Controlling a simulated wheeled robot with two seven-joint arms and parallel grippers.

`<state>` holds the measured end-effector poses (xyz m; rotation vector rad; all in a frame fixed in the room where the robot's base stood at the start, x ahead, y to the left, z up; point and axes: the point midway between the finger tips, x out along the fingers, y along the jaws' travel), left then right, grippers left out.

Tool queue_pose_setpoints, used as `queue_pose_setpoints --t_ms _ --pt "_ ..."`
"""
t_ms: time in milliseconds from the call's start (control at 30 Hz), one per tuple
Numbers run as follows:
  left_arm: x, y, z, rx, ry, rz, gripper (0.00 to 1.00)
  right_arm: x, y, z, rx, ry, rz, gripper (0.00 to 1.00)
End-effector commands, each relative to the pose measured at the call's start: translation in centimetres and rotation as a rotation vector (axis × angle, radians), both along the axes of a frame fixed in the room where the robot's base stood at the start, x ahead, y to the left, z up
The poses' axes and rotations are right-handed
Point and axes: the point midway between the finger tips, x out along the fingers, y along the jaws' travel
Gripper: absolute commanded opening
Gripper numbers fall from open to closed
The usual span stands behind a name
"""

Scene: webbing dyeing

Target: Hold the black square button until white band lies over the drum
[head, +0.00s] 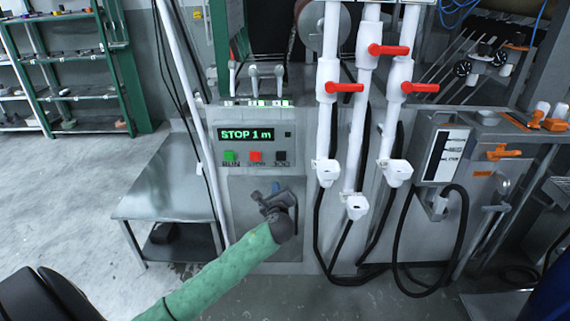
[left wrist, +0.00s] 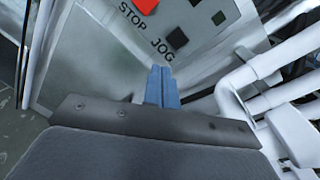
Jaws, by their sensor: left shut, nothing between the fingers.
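The black square button (head: 281,156), labelled JOG, is the rightmost of three buttons under the display (head: 246,135), which reads "STOP 1 m". In the left wrist view the black button (left wrist: 177,38) lies ahead of the fingertips. My left gripper (head: 276,187) is below the button in the head view, its blue fingers (left wrist: 162,88) shut together and empty. A gap shows between fingertips and button. A grey drum (head: 314,24) shows at the top, partly hidden by white pipes. I cannot make out a white band on it. My right gripper is not in view.
A green button (head: 229,155) and a red button (head: 255,156) sit left of the black one. White pipes with red valve handles (head: 389,50) and black hoses stand to the right. A metal table (head: 165,190) stands left, with open floor beyond it.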

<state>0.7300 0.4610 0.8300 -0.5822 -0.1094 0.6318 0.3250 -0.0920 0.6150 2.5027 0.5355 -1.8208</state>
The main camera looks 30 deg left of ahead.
Motion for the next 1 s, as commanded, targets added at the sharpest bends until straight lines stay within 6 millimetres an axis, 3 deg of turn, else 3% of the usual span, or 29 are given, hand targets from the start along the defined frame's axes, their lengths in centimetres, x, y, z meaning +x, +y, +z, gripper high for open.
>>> queue_pose_setpoints --t_ms 200,400,1000 --pt "0.6 -0.7 1.1 0.300 0.128 -0.064 0.00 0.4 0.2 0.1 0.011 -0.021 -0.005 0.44" --pt "0.9 -1.1 1.3 0.463 0.218 -0.096 0.00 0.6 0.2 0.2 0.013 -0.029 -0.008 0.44" --pt "1.1 -1.0 1.3 0.525 0.261 -0.097 0.00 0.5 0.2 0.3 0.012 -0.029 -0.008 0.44"
